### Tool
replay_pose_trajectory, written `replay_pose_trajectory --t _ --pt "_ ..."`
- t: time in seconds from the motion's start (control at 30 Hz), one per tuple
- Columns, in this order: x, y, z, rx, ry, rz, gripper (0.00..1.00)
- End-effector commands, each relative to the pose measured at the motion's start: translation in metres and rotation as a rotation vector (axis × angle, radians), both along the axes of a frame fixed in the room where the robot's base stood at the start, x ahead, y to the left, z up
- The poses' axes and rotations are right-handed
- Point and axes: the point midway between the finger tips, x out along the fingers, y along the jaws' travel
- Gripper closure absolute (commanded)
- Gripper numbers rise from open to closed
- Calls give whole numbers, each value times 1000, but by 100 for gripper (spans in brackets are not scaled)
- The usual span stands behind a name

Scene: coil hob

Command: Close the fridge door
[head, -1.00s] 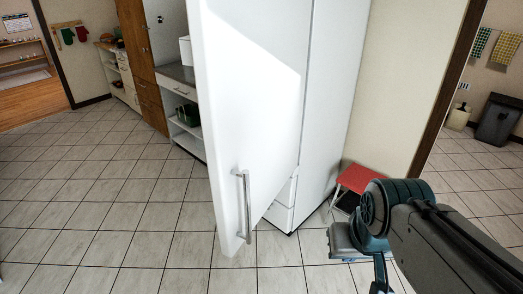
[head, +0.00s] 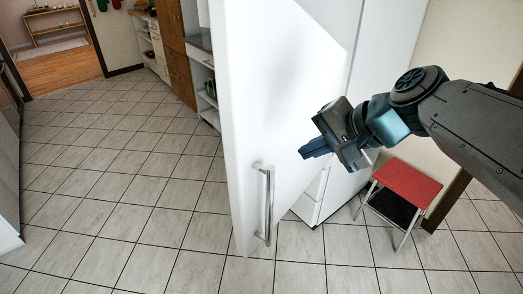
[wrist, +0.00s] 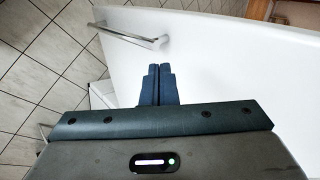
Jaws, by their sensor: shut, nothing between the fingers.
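The white fridge door (head: 262,110) stands open in the head view, swung out from the white fridge body (head: 376,70). A silver bar handle (head: 267,205) is on the door near its free edge. My gripper (head: 304,152) is shut and empty, in front of the door face, above and right of the handle. The wrist view shows the shut fingers (wrist: 158,72) pointing along the white door (wrist: 225,60), with the handle (wrist: 130,35) ahead and to the left. I cannot tell whether the fingers touch the door.
A red-topped step stool (head: 407,186) stands on the floor right of the fridge. Wooden cabinets (head: 172,40) and a white shelf unit line the wall at the back left. The tiled floor (head: 130,180) to the left is clear.

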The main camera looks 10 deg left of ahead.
Motion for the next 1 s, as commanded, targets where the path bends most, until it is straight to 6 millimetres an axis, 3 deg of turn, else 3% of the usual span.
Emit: replay_pose_trajectory --t 0.13,0.27,0.67,1.0 --pt "8 14 5 66 18 -12 100" --pt "13 24 -3 69 21 -12 100" --pt "38 78 -60 66 22 -12 100" --pt "55 111 -59 67 17 -13 100"
